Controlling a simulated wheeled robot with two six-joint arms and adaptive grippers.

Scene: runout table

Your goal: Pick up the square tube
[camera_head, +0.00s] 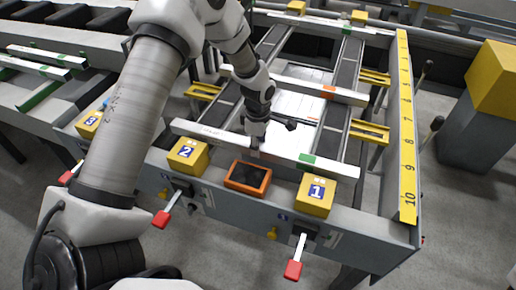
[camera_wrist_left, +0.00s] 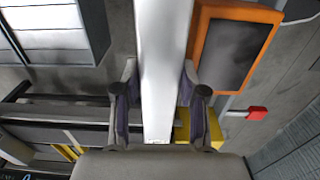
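A long pale square tube (camera_head: 326,166) with a green mark near its right end lies across the front of the runout table. My left gripper (camera_head: 256,145) points down at the middle of this tube in the head view. In the left wrist view the tube (camera_wrist_left: 165,50) runs lengthwise between the two fingers of my left gripper (camera_wrist_left: 158,85), one finger close along each side. I cannot tell whether the fingers press on it. My right gripper is not in view.
A second pale tube (camera_head: 345,95) with an orange mark lies farther back. An orange-framed screen (camera_head: 248,177) sits on the front rail between yellow blocks marked 2 (camera_head: 188,156) and 1 (camera_head: 314,195). A yellow numbered scale (camera_head: 405,130) edges the right side. Red-tipped levers (camera_head: 294,269) stick out in front.

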